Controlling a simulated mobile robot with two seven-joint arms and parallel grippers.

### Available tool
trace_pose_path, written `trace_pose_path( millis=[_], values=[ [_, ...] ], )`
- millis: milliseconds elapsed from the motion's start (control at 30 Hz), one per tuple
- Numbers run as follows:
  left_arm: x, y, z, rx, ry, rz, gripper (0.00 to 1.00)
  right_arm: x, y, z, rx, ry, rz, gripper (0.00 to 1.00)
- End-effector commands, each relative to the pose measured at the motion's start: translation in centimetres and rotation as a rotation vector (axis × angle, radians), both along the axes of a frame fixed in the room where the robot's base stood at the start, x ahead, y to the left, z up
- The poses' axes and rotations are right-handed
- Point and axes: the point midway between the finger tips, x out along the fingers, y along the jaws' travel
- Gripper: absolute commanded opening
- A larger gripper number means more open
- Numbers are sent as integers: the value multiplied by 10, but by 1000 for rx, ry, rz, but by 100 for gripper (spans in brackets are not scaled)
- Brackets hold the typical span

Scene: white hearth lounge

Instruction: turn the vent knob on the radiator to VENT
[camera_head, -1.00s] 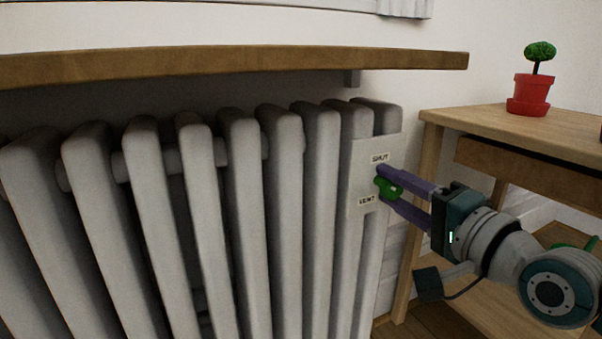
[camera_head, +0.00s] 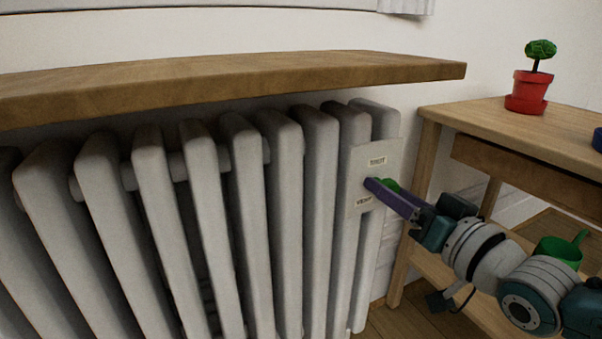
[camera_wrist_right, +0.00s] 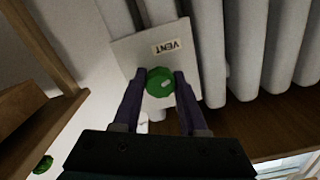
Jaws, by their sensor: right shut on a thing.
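The radiator (camera_head: 317,220) is white and ribbed, with a pale plate (camera_head: 386,158) at its right end. The plate has a SHUT label (camera_head: 377,161) above and a VENT label (camera_head: 364,200) below. The green vent knob (camera_head: 391,185) sits between them, partly hidden by a purple finger. My right gripper (camera_head: 376,186) reaches in from the right. In the right wrist view its two fingers are shut on the sides of the knob (camera_wrist_right: 158,83), which has a short white mark right of its middle. The VENT label (camera_wrist_right: 166,47) appears upside down there. My left gripper is not in view.
A wooden shelf (camera_head: 240,80) overhangs the radiator. A wooden side table (camera_head: 480,112) stands close on the right, near my right arm. It bears a red pot (camera_head: 527,92) with a small plant. A green can (camera_head: 560,250) is on its lower level.

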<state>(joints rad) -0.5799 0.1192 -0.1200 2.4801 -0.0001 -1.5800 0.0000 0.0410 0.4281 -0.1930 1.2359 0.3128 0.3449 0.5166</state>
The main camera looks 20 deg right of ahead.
Motion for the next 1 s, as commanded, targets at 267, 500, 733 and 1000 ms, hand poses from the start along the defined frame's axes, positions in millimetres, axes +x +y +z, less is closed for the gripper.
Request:
trace_pose_path(
  millis=[267, 500, 733, 1000],
  values=[
    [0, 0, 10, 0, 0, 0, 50, 0, 0, 2, -257, -21, 0, 0],
    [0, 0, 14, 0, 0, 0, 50, 0, 0, 1, -450, -37, 0, 0],
    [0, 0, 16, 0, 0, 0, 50, 0, 0, 1, -577, -48, -1, 0],
    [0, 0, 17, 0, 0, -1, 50, 0, 0, 1, -648, -55, 0, 0]
  ],
)
